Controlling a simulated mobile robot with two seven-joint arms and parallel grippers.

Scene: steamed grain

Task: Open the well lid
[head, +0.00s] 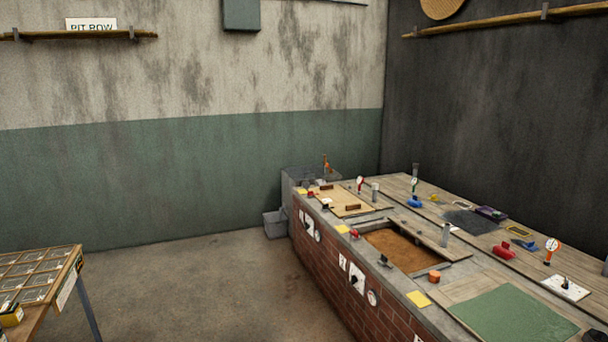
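A long brick counter (345,280) with a stone rim runs along the right side. At its far end a wooden lid (338,196) with two brown handles lies flat over one well. In the middle, a square well (402,248) is uncovered and shows a brown, grainy fill. A wooden board (452,252) lies at its right edge. At the near end another wooden board (478,287) lies flat, partly covered by a green cloth (514,317). I cannot tell which cover the task means. Neither of my grippers is in view.
Small tools, gauges and red and blue items (503,252) crowd the counter's wooden back ledge. A compartmented table (38,275) stands at left. The floor (200,290) between is clear.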

